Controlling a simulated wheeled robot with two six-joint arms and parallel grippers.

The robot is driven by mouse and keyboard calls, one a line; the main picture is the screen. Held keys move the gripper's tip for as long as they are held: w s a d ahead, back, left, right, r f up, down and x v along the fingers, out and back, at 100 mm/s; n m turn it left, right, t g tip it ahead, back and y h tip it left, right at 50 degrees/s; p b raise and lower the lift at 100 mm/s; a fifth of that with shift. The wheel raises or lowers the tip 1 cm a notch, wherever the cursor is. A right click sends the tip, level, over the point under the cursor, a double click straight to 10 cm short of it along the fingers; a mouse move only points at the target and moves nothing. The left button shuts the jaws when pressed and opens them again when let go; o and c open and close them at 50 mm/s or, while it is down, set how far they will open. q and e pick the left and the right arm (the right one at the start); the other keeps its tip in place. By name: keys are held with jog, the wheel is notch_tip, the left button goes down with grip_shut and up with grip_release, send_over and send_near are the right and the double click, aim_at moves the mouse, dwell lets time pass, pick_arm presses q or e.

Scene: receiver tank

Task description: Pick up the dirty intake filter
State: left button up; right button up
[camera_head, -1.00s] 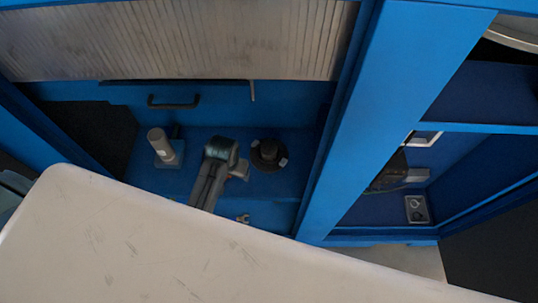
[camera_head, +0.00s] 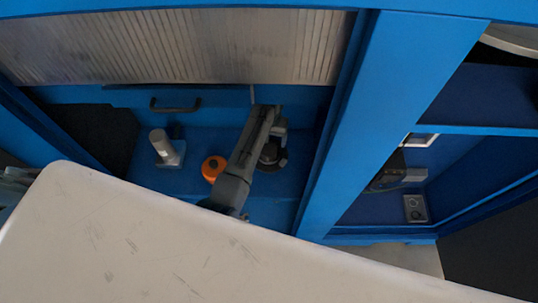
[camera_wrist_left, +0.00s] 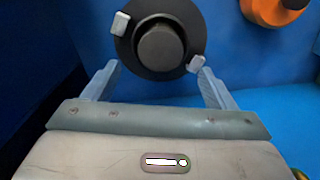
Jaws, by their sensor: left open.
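A dark round housing (camera_head: 272,160) with two light clips stands on the blue cabinet floor. In the left wrist view it shows at the top (camera_wrist_left: 127,50), with a grey-brown round core (camera_wrist_left: 160,46) in its middle, which seems to be the dirty intake filter. My left gripper (camera_head: 277,130) is above the housing and partly hides it in the head view. In the left wrist view my left gripper (camera_wrist_left: 158,70) is open, its fingers apart near the housing's lower edge, with nothing between them. My right gripper is not in view.
An orange round part (camera_head: 213,168) stands left of the housing and shows in the left wrist view's top right (camera_wrist_left: 272,10). A light grey cylinder (camera_head: 160,143) on a base stands farther left. A blue upright (camera_head: 350,130) bounds the bay at right.

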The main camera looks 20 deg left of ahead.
aim_at(269, 149)
pick_arm(q)
jog(key=f+p, duration=0.1)
jog(key=f, duration=0.1)
jog(key=f+p, duration=0.1)
jog(key=f, duration=0.1)
jog(key=shift+s+f, duration=0.2)
jog(key=shift+f, duration=0.5)
jog(key=shift+c, duration=0.2)
jog(key=c, duration=1.4)
